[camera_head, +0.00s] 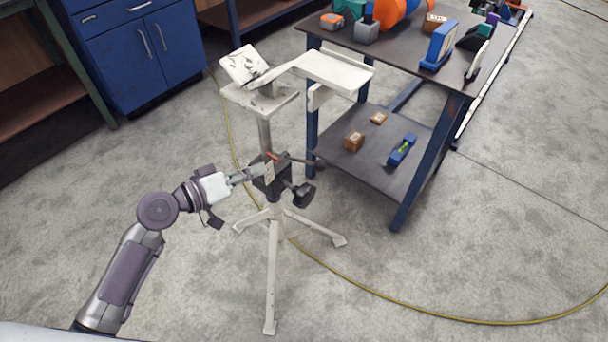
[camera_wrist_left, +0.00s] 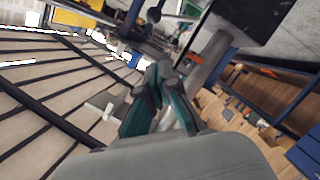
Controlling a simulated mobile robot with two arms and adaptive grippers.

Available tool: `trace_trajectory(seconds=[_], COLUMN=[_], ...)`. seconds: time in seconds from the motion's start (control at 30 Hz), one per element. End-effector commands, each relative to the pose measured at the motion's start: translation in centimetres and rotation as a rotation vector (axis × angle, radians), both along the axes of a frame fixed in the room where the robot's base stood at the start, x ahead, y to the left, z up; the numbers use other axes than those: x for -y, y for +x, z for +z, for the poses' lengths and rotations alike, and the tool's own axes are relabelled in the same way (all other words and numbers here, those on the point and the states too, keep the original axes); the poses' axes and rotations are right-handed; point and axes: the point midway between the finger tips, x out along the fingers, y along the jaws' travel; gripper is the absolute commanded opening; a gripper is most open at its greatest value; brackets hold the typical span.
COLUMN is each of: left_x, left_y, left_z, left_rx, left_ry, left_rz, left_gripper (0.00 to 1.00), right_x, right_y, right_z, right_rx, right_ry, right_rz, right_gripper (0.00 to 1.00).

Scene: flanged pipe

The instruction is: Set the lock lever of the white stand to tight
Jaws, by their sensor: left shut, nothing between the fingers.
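The white stand (camera_head: 263,130) stands upright on splayed legs in the middle of the head view. Its post carries a dark clamp block (camera_head: 283,178) at mid height. A thin dark bar with a reddish part (camera_head: 274,156) sticks out at the block's top, and a black knob (camera_head: 304,194) sits at its right. I cannot tell for sure which is the lock lever or how it is set. My left gripper (camera_head: 262,171) reaches in from the left, shut, with its tips at the block; contact is unclear. Its teal fingers (camera_wrist_left: 158,98) show together and empty in the wrist view. My right gripper is not seen.
A dark-topped table (camera_head: 405,50) with a lower shelf (camera_head: 375,165) stands close behind and right of the stand. A blue cabinet (camera_head: 140,60) is at the back left. A yellow cable (camera_head: 400,310) lies on the floor. The floor in front is otherwise clear.

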Motion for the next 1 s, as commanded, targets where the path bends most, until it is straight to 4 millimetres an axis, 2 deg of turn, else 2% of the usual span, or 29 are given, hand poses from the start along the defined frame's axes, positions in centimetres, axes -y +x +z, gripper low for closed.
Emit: trace_trajectory(seconds=[0.27,0.43,0.87,1.0], left_x=[0.0,0.8,7.2,8.9], left_y=[0.1,0.8,6.5,6.6], left_z=[0.0,-0.2,-2.0,-3.5], left_rx=[-0.001,-0.001,0.000,-0.005], left_ry=[0.000,-0.003,-0.003,-0.002], left_rz=[0.002,0.003,0.003,0.002], left_gripper=[0.00,0.00,0.00,0.00], right_x=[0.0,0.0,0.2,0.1], right_y=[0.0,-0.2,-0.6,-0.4], right_z=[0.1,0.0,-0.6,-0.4], right_rx=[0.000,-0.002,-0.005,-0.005], right_ry=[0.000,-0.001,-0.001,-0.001], right_rz=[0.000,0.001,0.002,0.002], right_gripper=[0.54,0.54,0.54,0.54])
